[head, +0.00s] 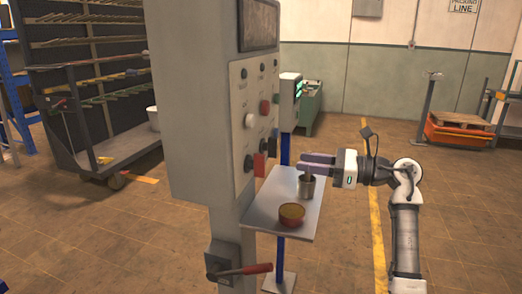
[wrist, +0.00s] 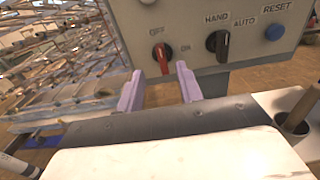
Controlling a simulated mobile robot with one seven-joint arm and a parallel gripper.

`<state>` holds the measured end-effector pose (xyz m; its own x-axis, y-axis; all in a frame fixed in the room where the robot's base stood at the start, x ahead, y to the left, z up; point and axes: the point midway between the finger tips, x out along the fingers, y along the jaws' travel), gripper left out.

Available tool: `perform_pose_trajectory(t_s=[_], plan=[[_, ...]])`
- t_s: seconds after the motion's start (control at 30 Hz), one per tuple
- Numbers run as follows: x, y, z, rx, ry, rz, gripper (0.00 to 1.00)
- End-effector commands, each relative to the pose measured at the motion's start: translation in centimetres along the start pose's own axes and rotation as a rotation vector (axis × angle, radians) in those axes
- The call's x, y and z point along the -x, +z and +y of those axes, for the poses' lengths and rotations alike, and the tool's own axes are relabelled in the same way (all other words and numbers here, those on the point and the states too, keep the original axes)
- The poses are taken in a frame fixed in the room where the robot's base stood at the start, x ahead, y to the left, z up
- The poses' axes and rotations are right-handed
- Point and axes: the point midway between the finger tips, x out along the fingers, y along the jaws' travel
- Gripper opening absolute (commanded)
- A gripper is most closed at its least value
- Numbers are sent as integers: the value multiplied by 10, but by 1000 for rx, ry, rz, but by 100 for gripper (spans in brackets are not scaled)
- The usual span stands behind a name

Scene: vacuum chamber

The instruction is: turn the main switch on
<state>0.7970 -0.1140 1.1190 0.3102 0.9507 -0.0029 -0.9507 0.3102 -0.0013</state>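In the wrist view, a red rotary switch (wrist: 163,59) sits on the grey control panel (wrist: 185,14) between the words OFF and ON. It stands nearly upright, its upper end towards OFF. In the head view it shows as a red handle (head: 259,164) low on the panel. My gripper (wrist: 159,70) is open and empty, its two lilac fingers apart. The switch appears between the fingertips in the wrist view. In the head view my gripper (head: 301,160) points at the panel from the right, with a gap between them.
A black HAND/AUTO knob (wrist: 218,44) and a blue RESET button (wrist: 274,33) are to the switch's right. Below my gripper, a shelf (head: 259,212) holds a metal cup (head: 306,187) and a bowl (head: 291,214). A red-handled lever (head: 246,269) is lower on the cabinet (head: 190,110).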

Motion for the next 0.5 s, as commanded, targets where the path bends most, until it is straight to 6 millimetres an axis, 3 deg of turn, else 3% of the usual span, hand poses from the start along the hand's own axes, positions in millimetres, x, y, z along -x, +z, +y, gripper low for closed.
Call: perform_pose_trajectory(t_s=[0.5], plan=[[-104, 3, 1, -3, 4, -3, 36]])
